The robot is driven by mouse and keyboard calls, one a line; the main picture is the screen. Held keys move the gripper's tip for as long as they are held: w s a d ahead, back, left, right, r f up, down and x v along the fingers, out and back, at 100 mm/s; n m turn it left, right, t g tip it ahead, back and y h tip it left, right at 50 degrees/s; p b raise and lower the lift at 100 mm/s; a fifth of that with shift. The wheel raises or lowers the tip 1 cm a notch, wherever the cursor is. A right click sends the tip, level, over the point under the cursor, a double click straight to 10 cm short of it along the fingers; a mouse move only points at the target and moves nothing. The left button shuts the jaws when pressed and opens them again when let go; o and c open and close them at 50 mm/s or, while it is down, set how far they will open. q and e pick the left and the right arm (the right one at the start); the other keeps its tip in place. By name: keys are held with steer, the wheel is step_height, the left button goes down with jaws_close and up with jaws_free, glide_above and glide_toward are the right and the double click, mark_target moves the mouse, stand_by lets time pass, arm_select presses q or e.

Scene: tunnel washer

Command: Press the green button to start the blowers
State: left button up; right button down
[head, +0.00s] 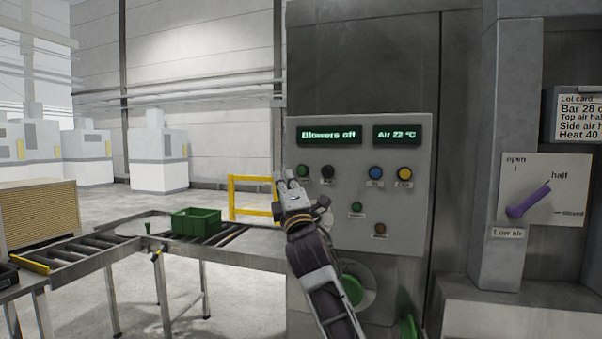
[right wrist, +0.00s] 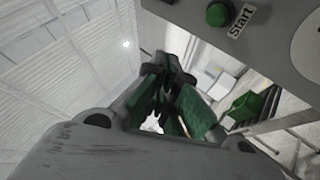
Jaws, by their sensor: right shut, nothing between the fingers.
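The green button (head: 302,171) is at the upper left of the grey control panel (head: 403,225), under a display (head: 329,135) that reads "Blowers off". My right gripper (head: 288,177) is shut and empty, its tips beside the panel's left edge, just left of the green button. In the right wrist view the green button (right wrist: 217,14) shows at the top, with a "start" label beside it. There the shut fingers (right wrist: 168,72) are below and left of the button, apart from it in the picture. My left gripper is not in view.
Black (head: 327,172), blue (head: 376,173) and yellow (head: 404,174) buttons share the row. A second display (head: 397,135) reads "Air 22 °C". A purple lever (head: 529,200) is at right. A green crate (head: 196,222) stands on the roller conveyor (head: 110,243) at left.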

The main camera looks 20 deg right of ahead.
steer(key=w+d, duration=0.4)
steer(key=w, duration=0.2)
steer(key=shift+w+d+p, duration=0.3)
steer(key=shift+w+p, duration=0.1)
steer(key=shift+p, duration=0.05)
steer(key=shift+w+d+p, duration=0.3)
steer(key=shift+w+d, duration=0.25)
steer(key=shift+w, duration=0.2)
stand_by(3.1)
steer(key=shift+s+a, duration=0.15)
steer(key=shift+s, duration=0.1)
steer(key=shift+s+a, duration=0.35)
steer(key=shift+s, duration=0.15)
steer(key=shift+s+a, duration=0.1)
stand_by(0.5)
steer(key=shift+s+a, duration=0.7)
steer(key=shift+s, duration=0.3)
steer(key=shift+s+a, duration=0.65)
steer(key=shift+s, duration=0.35)
